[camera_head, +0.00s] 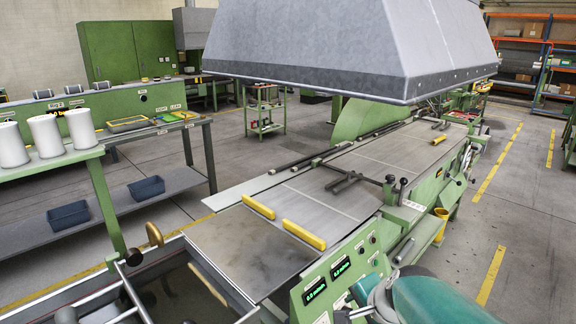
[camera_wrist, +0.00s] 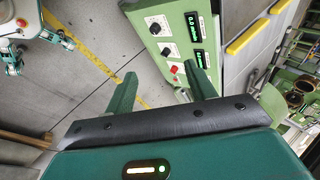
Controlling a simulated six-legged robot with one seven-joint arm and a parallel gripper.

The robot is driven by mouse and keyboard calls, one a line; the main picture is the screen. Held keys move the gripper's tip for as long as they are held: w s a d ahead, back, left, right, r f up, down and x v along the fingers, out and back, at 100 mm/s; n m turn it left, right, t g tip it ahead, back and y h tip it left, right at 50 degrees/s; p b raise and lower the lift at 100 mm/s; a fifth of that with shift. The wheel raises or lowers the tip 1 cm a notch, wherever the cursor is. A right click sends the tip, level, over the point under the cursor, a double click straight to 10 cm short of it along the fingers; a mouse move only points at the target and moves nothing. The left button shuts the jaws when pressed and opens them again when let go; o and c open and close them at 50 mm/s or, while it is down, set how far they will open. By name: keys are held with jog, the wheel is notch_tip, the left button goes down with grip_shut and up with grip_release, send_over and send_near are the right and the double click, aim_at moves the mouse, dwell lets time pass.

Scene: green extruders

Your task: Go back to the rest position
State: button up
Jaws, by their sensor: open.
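In the wrist view my gripper (camera_wrist: 163,74) has its two green fingers spread apart with nothing between them. Beyond the fingers is the green control panel (camera_wrist: 168,12) of the extruder, with black knobs, a red button and lit green displays. I cannot tell how far the fingers are from the panel. In the head view the panel (camera_head: 310,270) is at the bottom centre. My teal arm shows beside it at the lower right, and my fingertips are not clear there.
The extruder's flat bed (camera_head: 330,205) carries yellow bars (camera_head: 303,234). A grey hood (camera_head: 350,45) hangs above it. At left a green shelf (camera_head: 55,163) holds white rolls (camera_head: 46,136). Blue bins (camera_head: 68,215) sit lower. Marked floor (camera_head: 525,215) at right is clear.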

jog(key=s+r+n+h, duration=0.1)
jog(key=s+r+n, duration=0.6)
jog(key=s+n, duration=0.4)
jog(key=shift+s+d+n+h, duration=0.35)
jog(key=shift+n+h, duration=0.05)
jog(key=shift+c, duration=0.2)
jog(key=c, duration=0.3)
jog(key=shift+c, duration=0.3)
